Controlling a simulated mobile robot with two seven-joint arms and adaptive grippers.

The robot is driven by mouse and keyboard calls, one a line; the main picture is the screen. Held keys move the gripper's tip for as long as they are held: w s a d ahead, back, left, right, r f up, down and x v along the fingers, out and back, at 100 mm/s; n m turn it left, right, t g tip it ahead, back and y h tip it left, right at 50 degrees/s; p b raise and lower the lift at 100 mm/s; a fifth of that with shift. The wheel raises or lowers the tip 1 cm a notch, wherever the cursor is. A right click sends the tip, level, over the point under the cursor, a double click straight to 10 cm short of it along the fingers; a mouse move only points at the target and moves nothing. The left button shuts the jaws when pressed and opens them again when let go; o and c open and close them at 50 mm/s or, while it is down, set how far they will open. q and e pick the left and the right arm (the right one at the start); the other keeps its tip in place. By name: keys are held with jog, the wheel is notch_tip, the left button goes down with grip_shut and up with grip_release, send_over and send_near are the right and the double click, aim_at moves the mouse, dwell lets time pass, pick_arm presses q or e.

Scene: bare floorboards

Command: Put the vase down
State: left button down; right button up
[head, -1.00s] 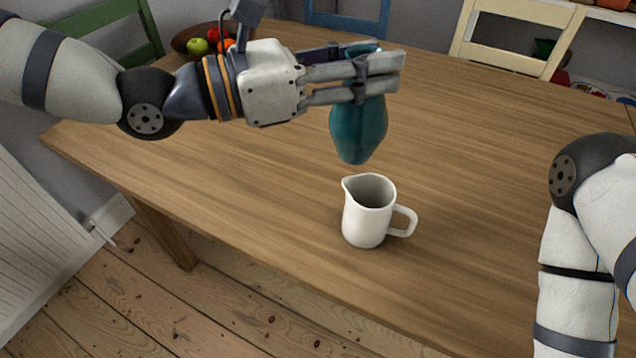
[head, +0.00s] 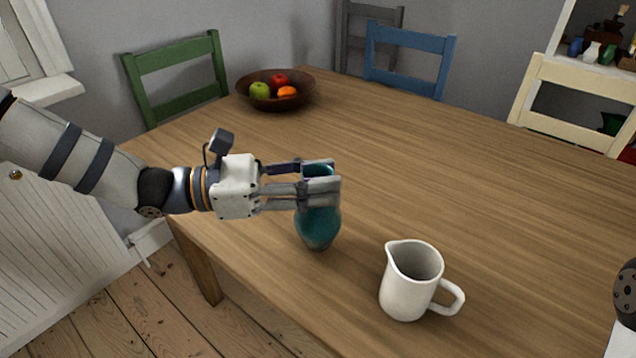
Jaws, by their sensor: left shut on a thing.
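The teal vase (head: 318,228) is upright in the head view, left of the white jug. My left gripper (head: 322,186) is shut around its upper part, and the fingers hide much of its neck. The vase's base is at or just above the wooden table (head: 420,165); I cannot tell whether it touches. My right gripper is out of view; only a bit of my right arm shows at the right edge.
A white jug (head: 408,284) stands close to the right of the vase, handle to the right. A brown bowl (head: 300,98) with fruit sits at the far left corner. Green (head: 180,75), blue (head: 412,58) and cream (head: 570,95) chairs stand around the table. The table's middle and right are clear.

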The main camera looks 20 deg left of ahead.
pick_arm(q)
jog(key=shift+f, duration=0.65)
jog(key=shift+r, duration=0.15)
jog(key=c, duration=1.1)
grip_release()
jog(key=shift+f, duration=0.2)
jog(key=shift+o, duration=0.2)
